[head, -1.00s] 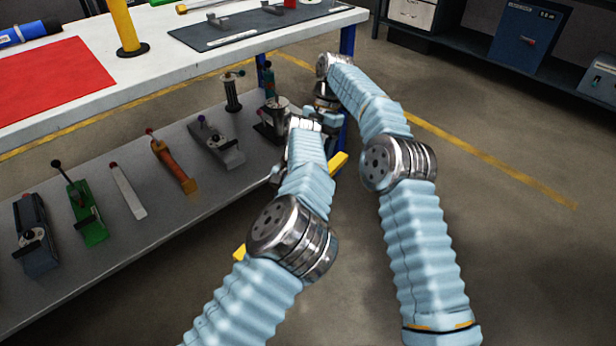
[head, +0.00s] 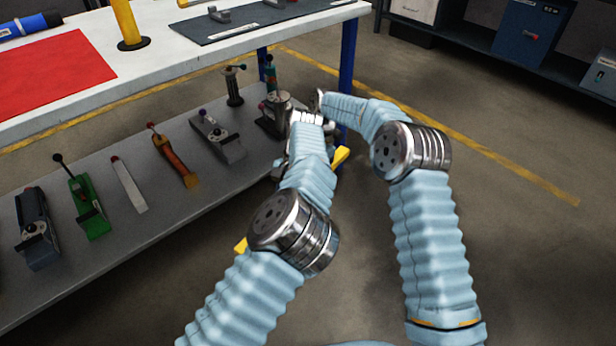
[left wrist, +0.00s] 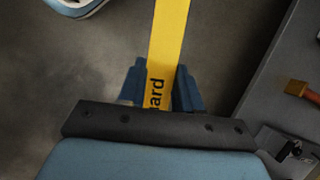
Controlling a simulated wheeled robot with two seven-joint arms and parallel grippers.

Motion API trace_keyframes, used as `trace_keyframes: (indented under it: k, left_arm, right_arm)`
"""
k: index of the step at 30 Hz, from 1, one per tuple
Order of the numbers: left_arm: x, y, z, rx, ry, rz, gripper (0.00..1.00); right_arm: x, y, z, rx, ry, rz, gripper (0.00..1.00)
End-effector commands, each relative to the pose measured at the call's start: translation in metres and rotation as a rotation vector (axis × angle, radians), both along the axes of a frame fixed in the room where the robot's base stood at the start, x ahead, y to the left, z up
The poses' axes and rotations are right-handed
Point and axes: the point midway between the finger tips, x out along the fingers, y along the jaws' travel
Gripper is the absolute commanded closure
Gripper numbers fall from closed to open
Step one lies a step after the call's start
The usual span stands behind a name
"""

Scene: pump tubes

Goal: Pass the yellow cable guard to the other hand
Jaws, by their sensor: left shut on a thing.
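The yellow cable guard (left wrist: 168,45) is a long flat yellow bar; the letters "ard" show on it in the left wrist view. My left gripper (left wrist: 160,88) is shut on it, one blue finger on each side. In the head view one end of the guard (head: 340,157) sticks out right of my left forearm and the other end shows lower left of it; the middle is hidden. My left gripper is mostly hidden there behind my arm. My right arm (head: 360,115) bends in behind my left wrist, and its gripper is hidden.
The lower grey shelf (head: 150,215) holds several clamp-like tools, close left of my left arm. The white table top (head: 180,52) is above it, with a blue leg (head: 348,65). Open floor lies to the right. A light-blue and white part (left wrist: 75,5) shows at the left wrist view's top left.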

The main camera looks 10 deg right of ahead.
Motion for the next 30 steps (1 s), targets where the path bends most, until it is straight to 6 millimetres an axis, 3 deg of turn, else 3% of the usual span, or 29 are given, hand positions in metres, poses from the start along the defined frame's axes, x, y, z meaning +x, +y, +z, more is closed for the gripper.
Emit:
trace_keyframes:
  k: [1, 11, 12, 18, 26, 30]
  left_arm:
    - [0.0, 0.0, 0.0, -0.001, -0.001, 0.0, 1.0]
    - [-0.001, -0.002, 0.0, -0.003, 0.002, -0.004, 1.0]
    - [-0.001, -0.002, 0.001, -0.004, 0.002, -0.005, 0.64]
    - [-0.001, -0.002, 0.0, -0.003, 0.002, -0.003, 0.35]
    - [0.0, -0.001, 0.001, -0.001, 0.001, -0.001, 0.35]
    - [0.0, -0.001, 0.014, -0.002, -0.001, -0.001, 0.35]
  right_arm:
    - [0.0, 0.0, 0.0, 0.0, 0.0, 0.0, 0.52]
    - [0.001, 0.001, 0.001, 0.002, -0.004, -0.001, 1.0]
    - [0.001, 0.001, 0.001, 0.003, -0.005, 0.0, 1.0]
    - [0.001, 0.001, 0.001, 0.003, -0.003, -0.001, 1.0]
    - [0.0, 0.001, 0.001, 0.002, -0.002, 0.0, 1.0]
    - [0.0, 0.0, 0.001, 0.001, -0.001, 0.0, 1.0]
